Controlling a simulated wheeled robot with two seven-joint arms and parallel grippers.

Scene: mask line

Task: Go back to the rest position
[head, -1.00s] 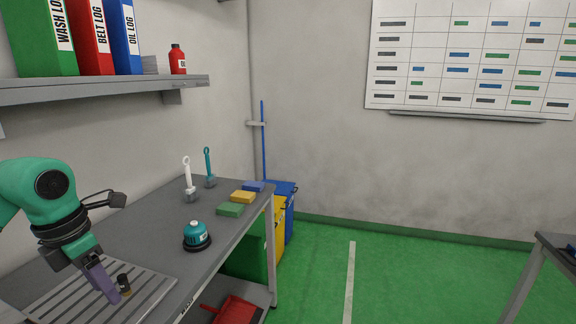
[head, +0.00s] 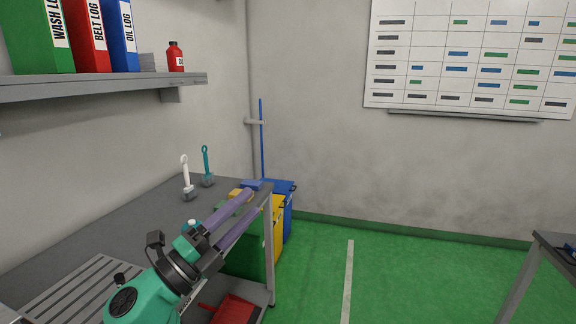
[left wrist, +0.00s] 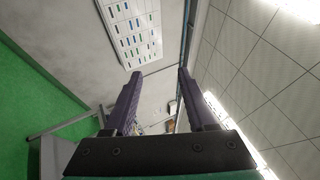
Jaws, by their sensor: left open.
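My left gripper (head: 247,212) is open, with two purple fingers apart and nothing between them. In the head view it reaches up and to the right over the right edge of the grey bench (head: 130,216). In the left wrist view the open fingers (left wrist: 158,98) point toward the wall and ceiling. My right gripper is not in view.
A white brush (head: 187,180) and a teal brush (head: 206,168) stand at the bench's back. Yellow (head: 279,228) and blue (head: 288,205) bins stand beyond its end. A shelf (head: 100,86) with binders hangs above. Green floor (head: 400,275) is clear. Another table (head: 556,250) is at right.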

